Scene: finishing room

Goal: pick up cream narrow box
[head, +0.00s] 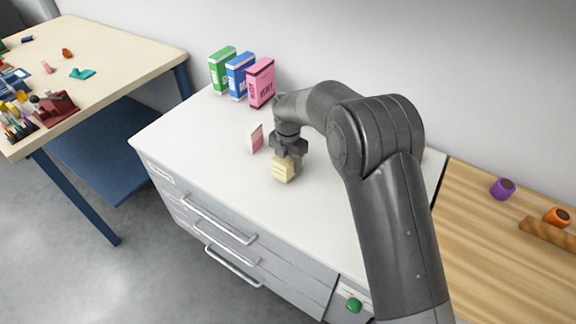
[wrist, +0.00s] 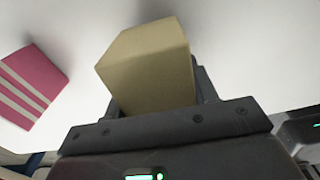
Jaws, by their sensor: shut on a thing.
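The cream narrow box (head: 283,169) is at my gripper (head: 287,155) over the white cabinet top, in the head view. In the wrist view the cream box (wrist: 148,68) sits between the two fingers of my gripper (wrist: 155,105), which is shut on it. Its lower end is hidden by the gripper there. I cannot tell whether the box still touches the cabinet top.
A small pink-and-white box (head: 256,138) stands just left of my gripper; its pink striped side shows in the wrist view (wrist: 36,85). Green (head: 222,69), blue (head: 240,76) and pink (head: 261,83) boxes stand at the back. The front of the white cabinet top (head: 225,165) is clear.

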